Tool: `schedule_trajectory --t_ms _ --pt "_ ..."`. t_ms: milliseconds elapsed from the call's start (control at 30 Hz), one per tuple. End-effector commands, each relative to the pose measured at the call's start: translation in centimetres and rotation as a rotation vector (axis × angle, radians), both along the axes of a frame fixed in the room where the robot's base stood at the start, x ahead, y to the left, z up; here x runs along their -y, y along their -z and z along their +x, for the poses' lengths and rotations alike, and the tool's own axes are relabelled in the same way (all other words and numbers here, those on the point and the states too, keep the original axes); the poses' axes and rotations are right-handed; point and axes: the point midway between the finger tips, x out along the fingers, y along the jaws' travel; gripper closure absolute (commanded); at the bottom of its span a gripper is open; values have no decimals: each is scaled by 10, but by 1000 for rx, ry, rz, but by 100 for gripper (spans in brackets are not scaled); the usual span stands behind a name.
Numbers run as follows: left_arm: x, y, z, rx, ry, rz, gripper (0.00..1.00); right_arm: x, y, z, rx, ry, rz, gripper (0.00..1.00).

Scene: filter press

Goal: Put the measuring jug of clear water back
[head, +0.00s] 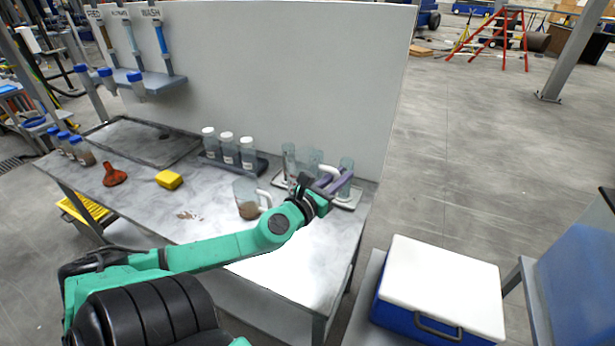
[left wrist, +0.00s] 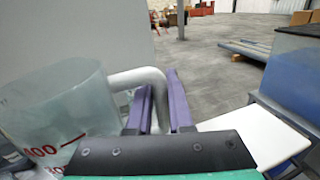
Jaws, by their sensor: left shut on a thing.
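My left gripper (head: 343,181), with purple fingers, reaches over the right end of the bench. In the left wrist view the fingers (left wrist: 162,105) are closed around the white handle (left wrist: 140,78) of a clear measuring jug (left wrist: 58,112) with red markings. In the head view this seems to be the middle clear jug (head: 315,162), partly hidden by the gripper. It looks upright, over or on a white holder (head: 348,203); I cannot tell whether it touches. Other clear jugs stand either side, one at the left (head: 289,158) and one at the right (head: 346,168). My right gripper is not in view.
A jug with brown contents (head: 247,206) stands left of my gripper. White-capped bottles (head: 228,152) stand in a dark rack behind it. A grey panel (head: 290,80) rises behind; a blue-and-white cooler (head: 440,285) stands right.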

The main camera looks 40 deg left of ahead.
Motion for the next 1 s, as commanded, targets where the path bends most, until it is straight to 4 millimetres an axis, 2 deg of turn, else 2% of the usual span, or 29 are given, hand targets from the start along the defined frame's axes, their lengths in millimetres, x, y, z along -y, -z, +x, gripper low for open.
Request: schedule_trajectory --t_ms 33,133,200,267,367,467,600,700,867,1000 --pt "0 -11 4 3 16 4 100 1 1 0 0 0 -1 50" --pt "0 -29 10 3 38 1 100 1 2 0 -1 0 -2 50" --pt "0 -34 12 3 48 0 100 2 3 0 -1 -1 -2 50" --pt "0 -30 13 2 51 -3 100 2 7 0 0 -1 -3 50" --pt "-1 -5 13 1 48 -6 100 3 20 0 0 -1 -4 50" --pt "-1 30 13 2 46 -7 100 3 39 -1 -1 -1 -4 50" --pt "-1 80 13 2 46 -7 100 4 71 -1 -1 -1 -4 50" --pt "-1 108 13 3 48 -5 100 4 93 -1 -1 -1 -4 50" --pt "0 127 13 1 50 -4 100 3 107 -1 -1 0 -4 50" --pt "0 154 13 0 50 -3 100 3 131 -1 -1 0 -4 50"
